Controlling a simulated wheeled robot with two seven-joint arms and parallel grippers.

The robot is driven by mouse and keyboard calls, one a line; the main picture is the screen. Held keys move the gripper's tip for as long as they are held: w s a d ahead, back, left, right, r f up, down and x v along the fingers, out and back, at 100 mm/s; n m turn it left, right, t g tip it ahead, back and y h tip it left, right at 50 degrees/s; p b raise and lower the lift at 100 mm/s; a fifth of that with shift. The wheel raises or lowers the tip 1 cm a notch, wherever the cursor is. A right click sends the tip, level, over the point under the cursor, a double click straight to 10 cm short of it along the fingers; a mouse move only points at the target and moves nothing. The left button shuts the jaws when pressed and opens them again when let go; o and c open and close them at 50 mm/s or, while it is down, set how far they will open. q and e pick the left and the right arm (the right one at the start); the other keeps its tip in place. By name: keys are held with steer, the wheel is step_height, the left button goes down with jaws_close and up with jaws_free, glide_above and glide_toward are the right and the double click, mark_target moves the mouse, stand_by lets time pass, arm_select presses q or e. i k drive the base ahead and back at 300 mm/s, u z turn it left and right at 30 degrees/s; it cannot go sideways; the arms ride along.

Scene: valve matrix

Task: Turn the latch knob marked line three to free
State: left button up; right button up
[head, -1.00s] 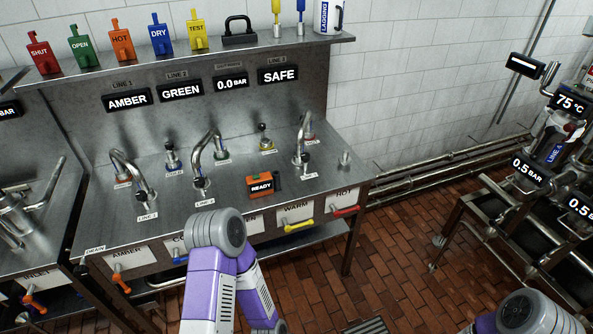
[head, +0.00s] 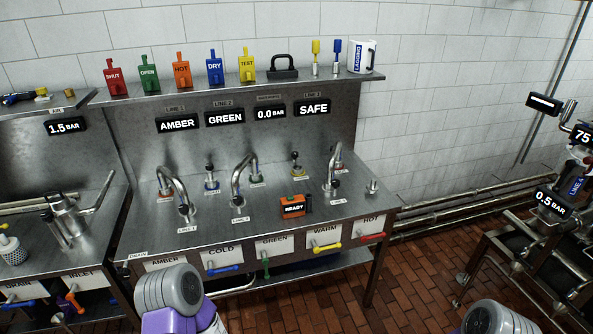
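On the steel bench, a small black-topped knob (head: 334,184) sits at the foot of the right curved spout (head: 338,156). The small label (head: 338,201) in front of it is too small to read surely. The display above that station (head: 313,107) reads SAFE, under a plate that looks like LINE 3. Similar knobs stand by the left spout (head: 184,210) and the middle spout (head: 238,201). The knob's setting cannot be told. Parts of my arms show at the bottom left and bottom right. Neither gripper is in view.
An orange READY box (head: 293,207) sits on the bench left of the right knob. Short upright handles (head: 210,177) stand behind. Coloured tags and a mug (head: 361,56) line the shelf (head: 230,88). Coloured levers (head: 326,246) run along the front. Brick floor (head: 420,268) is open at right.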

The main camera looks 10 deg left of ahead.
mark_target(335, 183)
steer(key=u, duration=0.2)
steer(key=i, duration=0.95)
steer(key=z, duration=0.3)
